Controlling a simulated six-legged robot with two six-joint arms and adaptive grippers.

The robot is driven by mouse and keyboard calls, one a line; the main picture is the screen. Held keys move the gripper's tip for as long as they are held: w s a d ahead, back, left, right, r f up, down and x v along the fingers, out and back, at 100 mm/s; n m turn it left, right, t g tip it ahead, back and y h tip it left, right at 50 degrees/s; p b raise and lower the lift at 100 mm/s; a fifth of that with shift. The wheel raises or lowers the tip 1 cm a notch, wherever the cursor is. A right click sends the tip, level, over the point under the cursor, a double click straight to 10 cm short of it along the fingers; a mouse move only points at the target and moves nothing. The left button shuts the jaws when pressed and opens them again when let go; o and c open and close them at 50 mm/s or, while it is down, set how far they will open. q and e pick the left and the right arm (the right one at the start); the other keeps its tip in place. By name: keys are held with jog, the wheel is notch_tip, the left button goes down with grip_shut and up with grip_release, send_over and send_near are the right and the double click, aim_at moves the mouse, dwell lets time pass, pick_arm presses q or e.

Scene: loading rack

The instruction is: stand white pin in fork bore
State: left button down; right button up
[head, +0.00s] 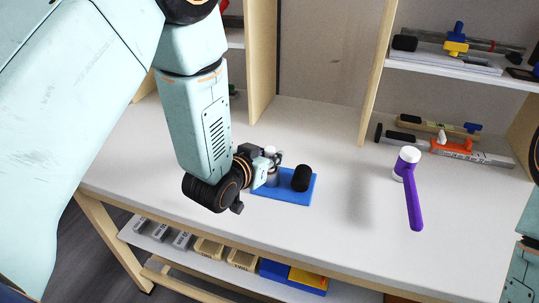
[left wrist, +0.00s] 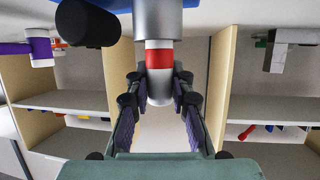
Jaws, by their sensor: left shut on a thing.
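A white pin with a red band (left wrist: 160,58) is between the fingers of my left gripper (left wrist: 160,82) in the left wrist view. The gripper is shut on it. In that upside-down view, the pin's far end meets a grey metal cylinder (left wrist: 157,20); I cannot tell how deep it sits in any bore. In the head view my left gripper (head: 270,163) is over the left part of a blue plate (head: 292,198). The grey cylinder (head: 272,180) is partly hidden behind the gripper there. A black cylinder (head: 302,178) stands beside it. My right gripper is out of view.
A purple hammer with a white head (head: 412,195) lies on the white bench to the right. Shelves behind hold tools, including an orange-and-grey one (head: 460,147). A wooden upright (head: 377,75) stands behind the bench. The bench between plate and hammer is clear.

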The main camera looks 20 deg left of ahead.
pick_arm(q)
jog(key=shift+f, duration=0.35)
dwell(0.4)
jog(key=c, duration=1.1)
grip_release()
jog(key=shift+s, duration=0.1)
jog(key=v, duration=0.7)
jog(key=shift+s+a, duration=0.1)
jog(key=shift+s, duration=0.1)
